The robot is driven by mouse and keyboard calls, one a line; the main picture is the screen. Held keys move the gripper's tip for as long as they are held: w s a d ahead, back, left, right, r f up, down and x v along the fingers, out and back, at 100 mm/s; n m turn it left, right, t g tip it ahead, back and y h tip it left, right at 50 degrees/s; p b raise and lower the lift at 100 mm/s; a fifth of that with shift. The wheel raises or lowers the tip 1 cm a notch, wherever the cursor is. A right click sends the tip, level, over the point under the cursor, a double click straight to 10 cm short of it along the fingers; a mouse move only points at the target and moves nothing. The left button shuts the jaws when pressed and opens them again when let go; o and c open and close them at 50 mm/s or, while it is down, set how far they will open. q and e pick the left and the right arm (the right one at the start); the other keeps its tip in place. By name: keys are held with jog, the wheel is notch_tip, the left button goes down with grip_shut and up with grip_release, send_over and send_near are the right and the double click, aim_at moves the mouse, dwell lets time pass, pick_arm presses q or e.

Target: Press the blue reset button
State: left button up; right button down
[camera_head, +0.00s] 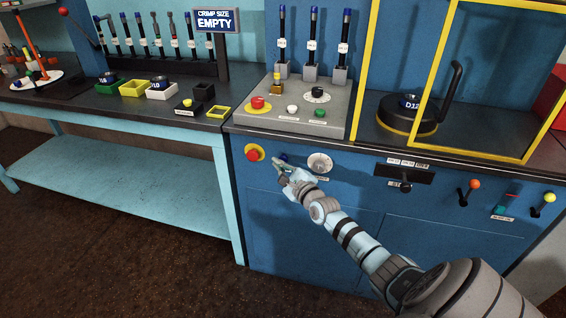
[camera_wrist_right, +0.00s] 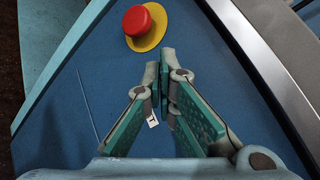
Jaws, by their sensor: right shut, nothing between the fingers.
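The blue reset button (camera_head: 284,157) is on the front panel of the blue cabinet, between a red mushroom button and a round dial. My right gripper (camera_head: 277,162) is shut and empty, with its fingertips at the panel just beside and below the blue button. I cannot tell whether they touch it. In the right wrist view, the shut fingertips (camera_wrist_right: 163,55) point at the blue panel. The blue button does not show there; the fingers probably cover it, and part of a white label (camera_wrist_right: 153,120) shows beside them. My left gripper is not in view.
The red mushroom button (camera_head: 253,153) on its yellow disc sits close left of my fingertips, also in the right wrist view (camera_wrist_right: 137,20). The dial (camera_head: 320,163) is close on the right. A lever slot (camera_head: 404,173) lies further right. The worktop edge overhangs above.

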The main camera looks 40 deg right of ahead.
jog(key=shift+w+d+b, duration=0.25)
jog(key=shift+d+b, duration=0.1)
jog(key=shift+b, duration=0.2)
dwell(0.7)
dwell(0.3)
jog(key=shift+s+a+p, duration=0.5)
jog(key=shift+a+p, duration=0.2)
jog(key=shift+p, duration=0.35)
